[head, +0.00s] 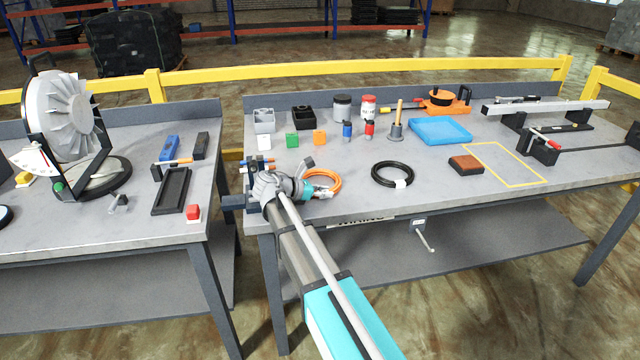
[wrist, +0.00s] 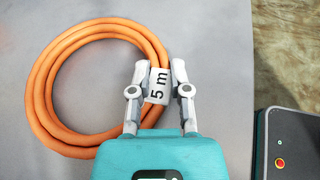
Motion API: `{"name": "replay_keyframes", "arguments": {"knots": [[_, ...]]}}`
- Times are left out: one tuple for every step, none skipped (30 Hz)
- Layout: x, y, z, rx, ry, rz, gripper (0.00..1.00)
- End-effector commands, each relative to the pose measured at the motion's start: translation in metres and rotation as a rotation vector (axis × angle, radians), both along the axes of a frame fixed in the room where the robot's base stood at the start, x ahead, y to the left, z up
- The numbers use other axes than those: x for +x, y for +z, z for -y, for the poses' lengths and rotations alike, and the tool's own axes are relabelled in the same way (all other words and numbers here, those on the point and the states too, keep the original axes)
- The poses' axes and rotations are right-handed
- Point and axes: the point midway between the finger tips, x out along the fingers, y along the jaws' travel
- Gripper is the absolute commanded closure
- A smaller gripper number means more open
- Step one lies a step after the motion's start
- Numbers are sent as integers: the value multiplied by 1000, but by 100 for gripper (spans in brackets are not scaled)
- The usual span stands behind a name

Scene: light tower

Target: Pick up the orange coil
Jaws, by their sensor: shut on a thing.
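The orange coil (head: 323,178) lies on the grey table near its front left part, partly hidden behind my arm in the head view. In the wrist view the orange coil (wrist: 60,47) is a ring of several cable turns with a white "5 m" label (wrist: 158,86) on its right side. My gripper (head: 318,194) is at the near right side of the coil. In the wrist view my gripper (wrist: 159,78) has its two fingers on either side of the label, shut on the coil there. The coil looks flat on or very close to the table; I cannot tell which.
A black cable coil (head: 393,174) with a white label lies to the right. Behind stand coloured blocks, small bottles and a blue tray (head: 440,131). A brown-topped block (head: 466,164) lies by a yellow outline. A vise-like device (head: 258,168) sits left of my gripper.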

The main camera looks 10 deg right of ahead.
Motion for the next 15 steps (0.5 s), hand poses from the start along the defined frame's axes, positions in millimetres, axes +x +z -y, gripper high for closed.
{"name": "replay_keyframes", "arguments": {"knots": [[0, 0, 0, -1, 0, 1, 100], [0, 0, 0, -1, 0, 1, 100], [0, 0, 0, -1, 0, 1, 100], [0, 0, 0, -1, 0, 1, 100], [0, 0, 0, -1, 0, 1, 100], [0, 0, 0, -1, 0, 0, 100], [0, 1, 0, -1, 0, 0, 100], [0, 1, 0, -1, 0, 0, 100], [0, 1, 0, -1, 0, 0, 100], [0, 2, 0, -1, 0, 0, 100], [0, 2, 0, -1, 0, 0, 100], [0, 3, 0, -1, 0, 0, 100], [0, 3, 0, -1, 0, 0, 100], [0, 4, 0, -1, 0, 0, 100], [0, 5, 0, -1, 0, 0, 100]]}}
